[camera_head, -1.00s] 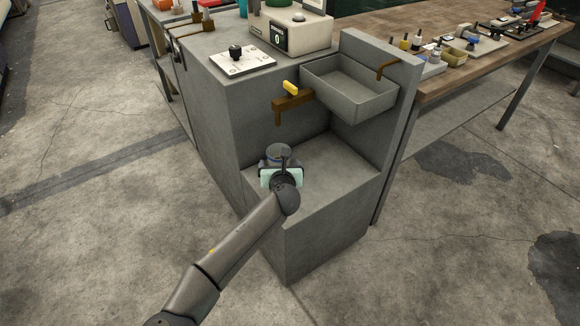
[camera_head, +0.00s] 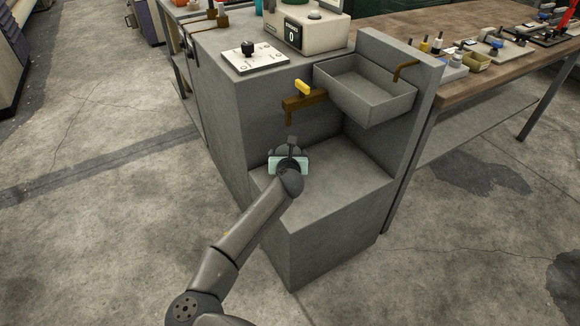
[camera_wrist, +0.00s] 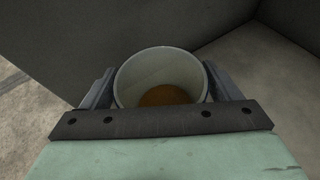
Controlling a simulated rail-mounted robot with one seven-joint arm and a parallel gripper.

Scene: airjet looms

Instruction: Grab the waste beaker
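The waste beaker is a round, pale grey, open-topped cup with orange-brown matter at its bottom. It shows in the wrist view (camera_wrist: 160,75), upright between the two dark fingers of my gripper (camera_wrist: 160,88). One finger lies along each side of it, very close to the wall. I cannot tell whether they press on it. In the head view my gripper (camera_head: 290,151) is at the back left of the grey ledge (camera_head: 335,190), below the brown tap, and mostly hides the beaker. The beaker appears to stand on the ledge.
A brown tap with a yellow handle (camera_head: 302,88) juts out above my gripper. A grey basin (camera_head: 365,92) hangs at the upper right. Cabinet walls rise behind the ledge. The ledge is bare to the right and in front.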

